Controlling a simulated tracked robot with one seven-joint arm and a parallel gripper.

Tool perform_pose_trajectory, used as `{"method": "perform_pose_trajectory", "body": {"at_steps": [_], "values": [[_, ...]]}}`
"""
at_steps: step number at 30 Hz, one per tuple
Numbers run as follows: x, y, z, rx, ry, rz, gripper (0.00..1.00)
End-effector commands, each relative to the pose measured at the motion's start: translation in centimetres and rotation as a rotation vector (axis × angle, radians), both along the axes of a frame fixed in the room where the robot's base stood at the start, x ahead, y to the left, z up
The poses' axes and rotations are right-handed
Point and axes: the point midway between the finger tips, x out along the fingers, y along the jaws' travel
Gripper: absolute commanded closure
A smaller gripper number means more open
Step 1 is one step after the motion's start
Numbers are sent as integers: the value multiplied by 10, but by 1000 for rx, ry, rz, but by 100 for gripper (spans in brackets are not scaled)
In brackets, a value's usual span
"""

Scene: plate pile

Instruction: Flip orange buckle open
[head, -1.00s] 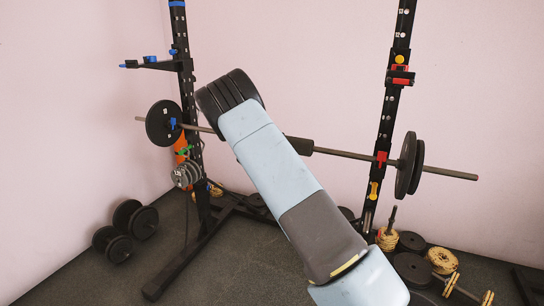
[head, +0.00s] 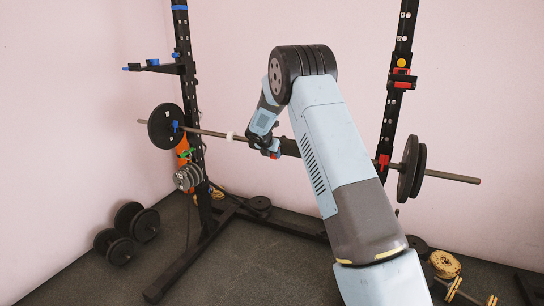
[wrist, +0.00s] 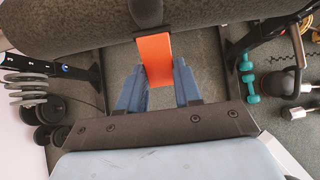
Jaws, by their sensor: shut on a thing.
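The orange buckle (wrist: 155,60) shows in the wrist view as a flat orange strip. It hangs below a thick dark padded roll (wrist: 110,22), with a dark strap end above it. My gripper (wrist: 158,88) has its two blue fingers on either side of the buckle's lower end and is shut on it. The exact contact is hard to see. In the head view my gripper (head: 272,151) is at the barbell, beside the black pad (head: 291,147) on the bar. The buckle is not clear there.
The barbell (head: 340,154) rests across a black rack with two uprights. Black dumbbells (head: 135,220) lie on the floor at left. Plates (head: 445,264) lie at lower right. Teal dumbbells (wrist: 250,83) show in the wrist view.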

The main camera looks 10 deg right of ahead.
Motion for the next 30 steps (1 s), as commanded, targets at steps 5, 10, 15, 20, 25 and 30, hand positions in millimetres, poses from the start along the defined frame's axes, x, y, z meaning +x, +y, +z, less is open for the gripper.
{"method": "perform_pose_trajectory", "body": {"at_steps": [5, 10, 15, 20, 25, 30], "values": [[2, -6, 8, 61, 76, -8, 97], [2, -6, 12, 120, 160, -6, 97], [3, -7, 18, 180, 243, -6, 96], [4, -7, 22, 235, 319, -4, 96], [5, -7, 26, 284, 388, -4, 96], [5, -8, 28, 315, 431, -4, 97]]}}
